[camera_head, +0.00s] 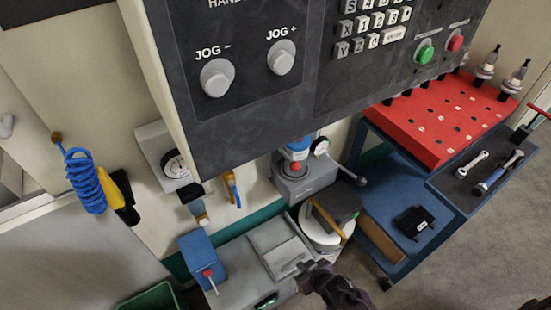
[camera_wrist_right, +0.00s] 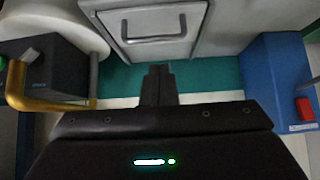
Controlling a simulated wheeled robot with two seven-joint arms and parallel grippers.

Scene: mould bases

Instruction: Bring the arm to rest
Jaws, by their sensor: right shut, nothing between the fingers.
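My right gripper (camera_head: 303,270) comes in from the bottom of the head view. It is shut and empty, beside a grey box (camera_head: 262,240) with a handled lid. In the right wrist view the closed fingers (camera_wrist_right: 158,82) point toward the grey box's handled face (camera_wrist_right: 185,30), over a teal strip (camera_wrist_right: 210,75). I cannot tell whether the fingertips touch the box. My left gripper is not in view.
A blue box (camera_head: 199,256) with a red switch stands left of the grey box. A white drum (camera_head: 322,238) with a dark, yellow-handled unit is close to my right gripper. A control panel (camera_head: 240,130) overhangs above. A blue cart (camera_head: 395,210) stands right, with grey floor (camera_head: 480,260) clear beside it.

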